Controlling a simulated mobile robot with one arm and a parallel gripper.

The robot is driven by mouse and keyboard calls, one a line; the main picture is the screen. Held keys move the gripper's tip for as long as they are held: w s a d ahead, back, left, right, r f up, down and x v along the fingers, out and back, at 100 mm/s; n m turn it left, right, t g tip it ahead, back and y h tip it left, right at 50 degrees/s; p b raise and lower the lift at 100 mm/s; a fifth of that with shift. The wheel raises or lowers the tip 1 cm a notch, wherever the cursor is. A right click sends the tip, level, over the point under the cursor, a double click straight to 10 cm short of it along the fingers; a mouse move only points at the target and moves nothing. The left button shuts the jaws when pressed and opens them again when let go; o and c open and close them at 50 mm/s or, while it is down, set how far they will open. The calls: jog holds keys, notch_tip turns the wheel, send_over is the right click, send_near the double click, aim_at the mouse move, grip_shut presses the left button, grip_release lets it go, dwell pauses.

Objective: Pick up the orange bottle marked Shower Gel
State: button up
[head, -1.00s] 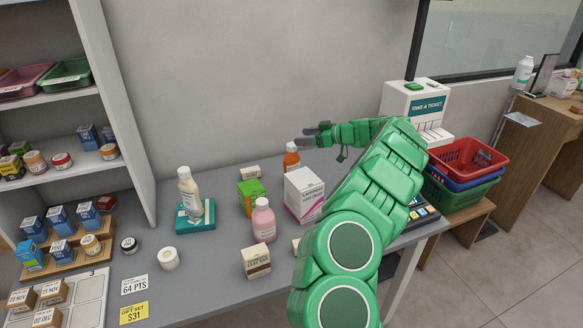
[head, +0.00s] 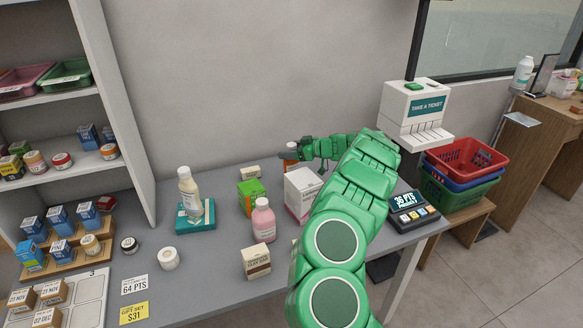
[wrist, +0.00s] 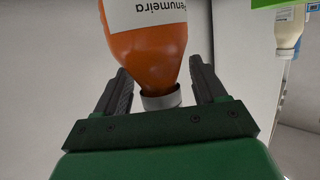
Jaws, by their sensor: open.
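The orange bottle (wrist: 150,45) fills the upper middle of the wrist view. It has a pale label, cut off at the frame edge and reading "numeira" in part, and a grey-white cap. My gripper (wrist: 158,70) is open, with one finger on each side of the bottle's neck and cap. A gap shows on both sides, so the fingers look apart from it.
A white box (head: 299,194) stands close in front of the bottle, under my arm. The ticket machine (head: 415,108) and card terminal (head: 408,208) are right.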

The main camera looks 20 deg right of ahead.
jog(key=shift+w+a+f, duration=0.1)
jog(key=shift+w+a, duration=0.25)
jog(key=shift+c, duration=0.5)
grip_shut()
